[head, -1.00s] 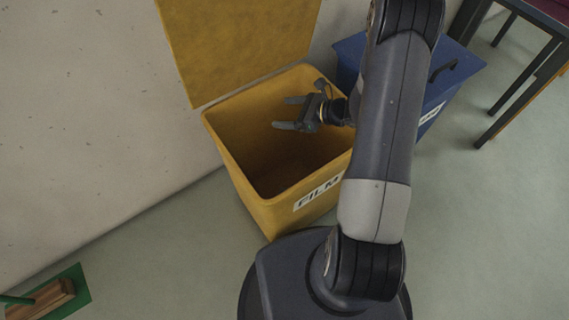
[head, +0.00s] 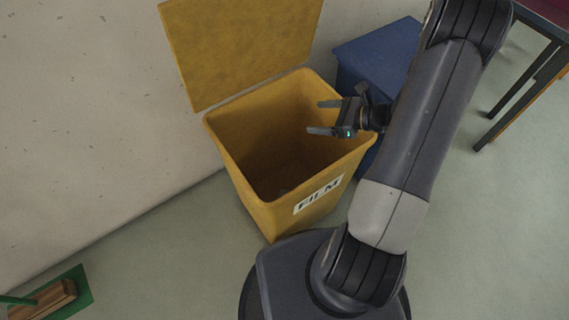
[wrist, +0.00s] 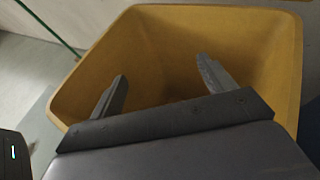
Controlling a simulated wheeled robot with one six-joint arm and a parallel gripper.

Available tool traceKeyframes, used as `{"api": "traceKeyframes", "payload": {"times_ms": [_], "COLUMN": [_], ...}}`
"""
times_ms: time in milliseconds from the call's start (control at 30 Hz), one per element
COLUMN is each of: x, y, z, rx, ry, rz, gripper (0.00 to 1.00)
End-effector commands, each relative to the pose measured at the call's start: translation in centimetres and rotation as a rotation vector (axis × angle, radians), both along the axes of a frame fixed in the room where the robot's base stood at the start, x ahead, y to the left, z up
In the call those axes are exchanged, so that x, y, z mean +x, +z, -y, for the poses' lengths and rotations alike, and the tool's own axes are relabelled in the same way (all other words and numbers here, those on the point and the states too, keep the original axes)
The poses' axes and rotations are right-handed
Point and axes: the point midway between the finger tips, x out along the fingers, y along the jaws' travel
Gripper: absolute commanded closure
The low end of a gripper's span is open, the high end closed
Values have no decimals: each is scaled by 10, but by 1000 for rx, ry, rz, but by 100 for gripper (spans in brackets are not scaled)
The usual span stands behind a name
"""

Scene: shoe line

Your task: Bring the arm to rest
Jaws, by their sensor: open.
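My gripper (head: 322,118) is open and empty, with its two fingers apart and pointing left in the head view. It is over the right side of a yellow bin (head: 236,172) labelled FILM, whose yellow lid (head: 240,50) stands open against the wall. In the wrist view, my gripper's fingers (wrist: 165,88) are spread with nothing between them, and the yellow bin (wrist: 145,50) lies beyond them. The bin's floor is in shadow, so I cannot tell what is in it.
A blue bin (head: 380,55) with a closed lid stands right of the yellow one, partly behind my arm. A table (head: 545,20) is at the upper right. A green piece with a wooden block (head: 50,298) is at the lower left. Floor between is clear.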

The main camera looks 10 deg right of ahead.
Motion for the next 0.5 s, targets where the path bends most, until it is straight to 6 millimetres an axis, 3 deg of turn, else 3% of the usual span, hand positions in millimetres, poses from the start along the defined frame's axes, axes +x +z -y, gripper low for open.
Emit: {"api": "traceKeyframes", "payload": {"times_ms": [233, 500], "x": [8, 32], "y": [-7, -26], "z": [-13, -51], "rx": [1, 0], "ry": [3, 6], "rz": [-1, 0], "gripper": [22, 22]}}
